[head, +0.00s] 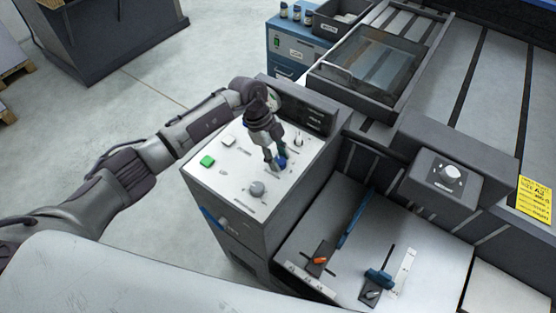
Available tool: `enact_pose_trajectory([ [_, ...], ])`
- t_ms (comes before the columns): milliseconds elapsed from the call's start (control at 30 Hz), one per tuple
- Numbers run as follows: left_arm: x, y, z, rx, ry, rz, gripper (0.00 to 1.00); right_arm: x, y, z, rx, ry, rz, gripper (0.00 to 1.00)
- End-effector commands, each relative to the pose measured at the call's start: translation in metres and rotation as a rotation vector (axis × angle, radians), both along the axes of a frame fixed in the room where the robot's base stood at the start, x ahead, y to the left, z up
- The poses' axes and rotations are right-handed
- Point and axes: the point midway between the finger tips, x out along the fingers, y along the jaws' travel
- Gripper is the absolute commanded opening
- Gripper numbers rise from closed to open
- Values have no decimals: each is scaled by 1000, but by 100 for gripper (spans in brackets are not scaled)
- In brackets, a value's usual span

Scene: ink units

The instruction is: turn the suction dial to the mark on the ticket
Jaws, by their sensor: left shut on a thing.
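My left gripper (275,160) reaches down from above onto the sloped white control panel (215,173). It is shut on a blue knob (283,162), which its fingers partly cover. A grey knob (258,189) sits nearer on the same panel. A white dial (450,173) is on a separate grey box at the right. The lettering is too small to show which one is the suction dial. The yellow ticket (534,200) lies at the far right edge; its text is mostly unreadable. My right gripper is not in view.
The panel also has a green button (207,161), a white button (229,141) and a small lever (298,139). A dark display (306,115) stands behind my gripper. The lower tray (340,272) holds blue and orange-handled clamps. A blue cabinet (285,67) stands behind.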

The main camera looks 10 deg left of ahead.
Motion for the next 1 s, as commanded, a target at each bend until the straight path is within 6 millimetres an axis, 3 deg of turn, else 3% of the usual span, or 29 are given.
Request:
enact_pose_trajectory([
  [1000,5,-4,-3,3,-5,-967,3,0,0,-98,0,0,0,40],
])
